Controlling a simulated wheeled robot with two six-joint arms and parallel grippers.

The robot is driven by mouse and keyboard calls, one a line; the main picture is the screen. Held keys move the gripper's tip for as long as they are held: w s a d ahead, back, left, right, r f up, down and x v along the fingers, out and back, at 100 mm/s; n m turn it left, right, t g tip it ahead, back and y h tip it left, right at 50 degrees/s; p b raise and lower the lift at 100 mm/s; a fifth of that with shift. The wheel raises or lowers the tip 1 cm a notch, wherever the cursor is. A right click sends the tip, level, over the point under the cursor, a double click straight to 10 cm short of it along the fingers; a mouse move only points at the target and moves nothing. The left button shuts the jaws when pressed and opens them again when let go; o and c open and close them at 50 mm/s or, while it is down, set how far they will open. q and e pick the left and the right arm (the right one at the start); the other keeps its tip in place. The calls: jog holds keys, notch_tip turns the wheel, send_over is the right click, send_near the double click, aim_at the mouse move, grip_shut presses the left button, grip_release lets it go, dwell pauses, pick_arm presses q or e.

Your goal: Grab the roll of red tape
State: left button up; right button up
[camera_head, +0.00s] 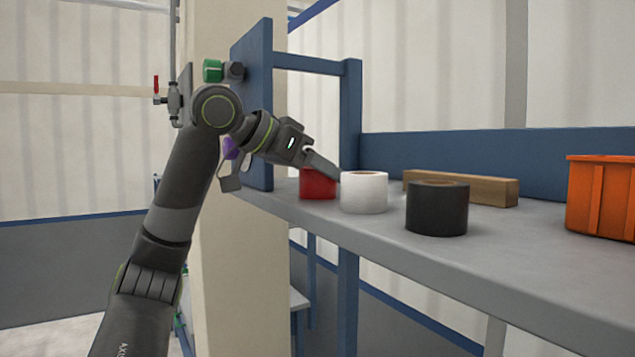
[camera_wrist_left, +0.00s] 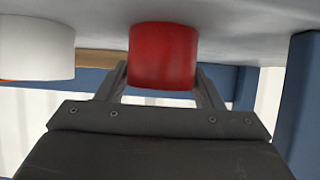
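The roll of red tape (camera_head: 318,186) stands on the grey shelf, left of the white roll, partly hidden behind my left gripper (camera_head: 325,170). In the left wrist view, where the shelf shows at the top, the red roll (camera_wrist_left: 163,55) is centred between the two fingers of my left gripper (camera_wrist_left: 162,80). The fingers are wide apart, one on each side of the roll. Whether either touches it is hard to tell. My right gripper is not in view.
A white roll (camera_head: 363,193) stands close to the right of the red one, then a black roll (camera_head: 437,209). A wooden block (camera_head: 462,190) lies behind them. An orange crate (camera_head: 600,198) is at the right. A blue shelf post (camera_head: 253,110) stands at the left end.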

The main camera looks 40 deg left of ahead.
pick_arm(q)
jog(key=c, duration=0.6)
jog(key=shift+r, duration=0.1)
jog(key=shift+r, duration=0.4)
notch_tip(320, 180, up, 8)
jog(key=shift+w+r+p, duration=0.1)
jog(key=shift+p, duration=0.95)
jog(key=shift+r, duration=0.3)
jog(key=shift+f, duration=0.1)
